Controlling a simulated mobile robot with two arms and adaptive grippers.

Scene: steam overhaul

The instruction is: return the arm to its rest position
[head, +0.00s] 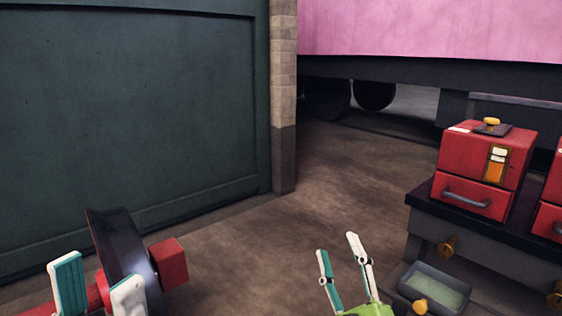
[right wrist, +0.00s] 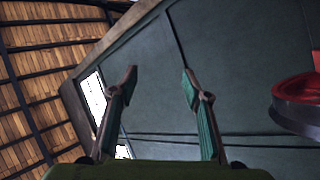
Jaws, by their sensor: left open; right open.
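My right gripper (head: 337,245) is at the bottom centre of the head view, with its two fingers spread and pointing up. Nothing is between them. It also shows in the right wrist view (right wrist: 159,72), open and empty in front of a dark green wall. My left gripper (head: 97,284) is at the bottom left of the head view, its fingers apart. A red piece with a dark disc (head: 120,245) and a red block end (head: 170,262) is right by it. Whether the fingers touch this piece cannot be told. The rest of both arms is out of view.
A red box with a handle (head: 465,195) stands on a dark bench (head: 425,225) at right, with another red box (head: 550,218) beside it. A small tray (head: 412,272) is below, near my right gripper. A green panel (head: 130,110) fills the left. Brown floor between is clear.

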